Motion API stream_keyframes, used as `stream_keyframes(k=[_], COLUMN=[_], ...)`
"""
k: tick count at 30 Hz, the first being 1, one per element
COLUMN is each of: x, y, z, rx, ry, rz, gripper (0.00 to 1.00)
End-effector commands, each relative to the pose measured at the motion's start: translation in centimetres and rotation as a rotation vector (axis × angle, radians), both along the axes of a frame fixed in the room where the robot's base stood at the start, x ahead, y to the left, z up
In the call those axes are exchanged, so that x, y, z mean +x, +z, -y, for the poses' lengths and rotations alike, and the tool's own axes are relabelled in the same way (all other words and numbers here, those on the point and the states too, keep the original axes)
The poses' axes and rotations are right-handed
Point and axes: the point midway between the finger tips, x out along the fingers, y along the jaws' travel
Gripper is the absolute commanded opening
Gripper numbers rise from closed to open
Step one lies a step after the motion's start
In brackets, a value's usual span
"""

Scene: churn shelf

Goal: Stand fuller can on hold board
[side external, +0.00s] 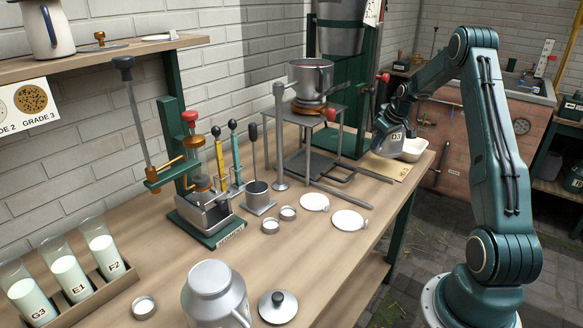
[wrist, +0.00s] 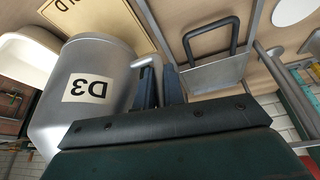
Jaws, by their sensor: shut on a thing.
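A grey metal can labelled D3 (side external: 385,143) is at the far right end of the bench, over or on the tan hold board (side external: 397,172). In the wrist view the can (wrist: 108,60) fills the left side, and part of the board (wrist: 88,14) shows beyond it. My gripper (wrist: 160,86) is shut on the can's handle, at the can's side. I cannot tell whether the can's base touches the board. A second grey can (side external: 213,293), with a narrower neck, stands at the bench's front; no label shows on it.
A white basin (side external: 413,149) sits right beside the held can. A metal stand with a pot (side external: 311,78) is to its left. White paddles (side external: 348,220), small tins and a press (side external: 205,190) occupy the middle. Sample tubes (side external: 68,273) stand front left.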

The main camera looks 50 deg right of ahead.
Motion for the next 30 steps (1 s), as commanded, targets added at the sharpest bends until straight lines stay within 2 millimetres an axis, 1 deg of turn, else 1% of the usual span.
stream_keyframes(k=[6, 13, 16, 24, 27, 30], x=[0.1, 0.1, 0.1, 0.1, 0.1, 0.1], y=[-1.5, -1.7, -2.1, -4.5, -5.1, -5.3], z=[0.2, 0.2, 0.2, 0.2, 0.2, 0.2], rx=[-0.008, -0.009, -0.008, -0.007, -0.008, -0.009], ry=[0.001, 0.001, 0.001, 0.001, 0.001, 0.001], rz=[0.004, 0.005, 0.005, 0.005, 0.005, 0.005], gripper=[0.00, 0.00, 0.00, 0.00, 0.00, 0.00])
